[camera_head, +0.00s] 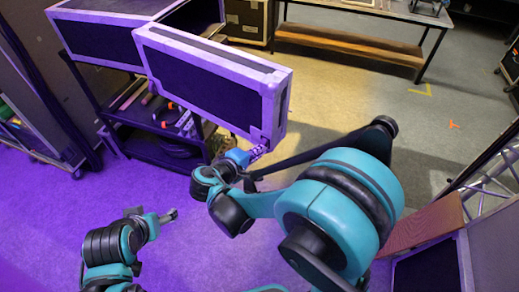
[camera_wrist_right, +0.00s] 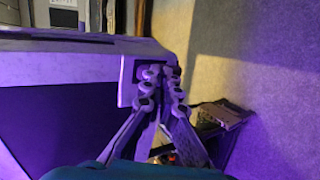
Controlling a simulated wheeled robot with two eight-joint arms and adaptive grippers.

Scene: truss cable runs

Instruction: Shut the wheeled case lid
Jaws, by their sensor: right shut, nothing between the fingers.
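The wheeled case shows at the upper left of the head view as dark panels with pale, purple-lit edging. A box-like section (camera_head: 210,82), which looks like the lid, juts towards me at an angle beside another section (camera_head: 100,38). I cannot tell how they are hinged. My right gripper (camera_head: 259,151) is shut and empty at the lower right corner of the nearer section. In the right wrist view the fingers (camera_wrist_right: 162,82) overlap its corner fitting; contact is unclear. My left gripper (camera_head: 171,215) is low in front, apart from the case; its fingers are too small to judge.
A dark shelf cart (camera_head: 165,142) with cables and tools stands below the case sections. A workbench (camera_head: 350,40) is at the back. A wooden-topped box (camera_head: 425,222) and truss (camera_head: 490,180) are at the right. The floor in the middle is clear.

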